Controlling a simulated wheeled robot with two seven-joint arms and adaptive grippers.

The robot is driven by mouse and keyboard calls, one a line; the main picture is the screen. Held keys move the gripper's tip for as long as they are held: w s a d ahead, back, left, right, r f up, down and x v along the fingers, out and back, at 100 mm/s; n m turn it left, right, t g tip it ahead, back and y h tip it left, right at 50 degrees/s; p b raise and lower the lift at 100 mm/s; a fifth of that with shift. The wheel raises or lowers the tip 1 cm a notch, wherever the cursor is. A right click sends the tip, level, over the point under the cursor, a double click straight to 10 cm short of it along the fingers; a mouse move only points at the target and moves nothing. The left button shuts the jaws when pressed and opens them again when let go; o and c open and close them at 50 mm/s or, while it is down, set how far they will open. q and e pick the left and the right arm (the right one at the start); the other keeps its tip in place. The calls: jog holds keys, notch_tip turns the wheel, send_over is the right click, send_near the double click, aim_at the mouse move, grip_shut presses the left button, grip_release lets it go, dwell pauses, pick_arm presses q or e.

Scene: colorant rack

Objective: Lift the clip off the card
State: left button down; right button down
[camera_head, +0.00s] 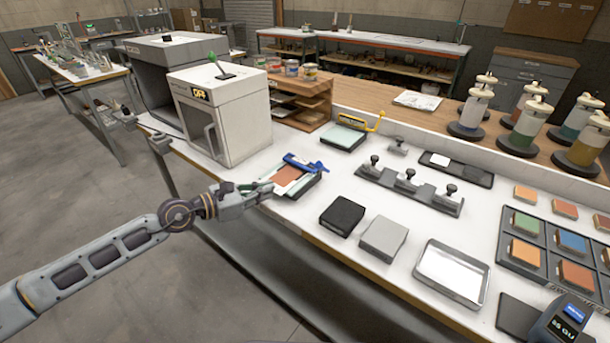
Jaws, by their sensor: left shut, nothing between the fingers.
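The card (287,175), orange-brown with a pale border, lies on a dark low stand (311,187) near the left end of the white bench. A blue clip (304,163) lies across the card's far edge and appears to touch it. My left gripper (270,187) comes in from the left and is shut and empty. Its fingertips are at the card's near left edge, apart from the clip; whether they touch the stand I cannot tell. My right gripper is not in view.
A white cabinet (222,115) stands just behind the card. To the right are a black block (342,215), a grey block (384,238), a silver tray (451,274) and a stamp rack (409,190). A glass-topped pad (342,137) lies behind.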

pick_arm(q)
jog(key=shift+f+m, duration=0.15)
jog(key=shift+m, duration=0.35)
jog(key=shift+w+d, duration=0.1)
jog(key=shift+d, duration=0.05)
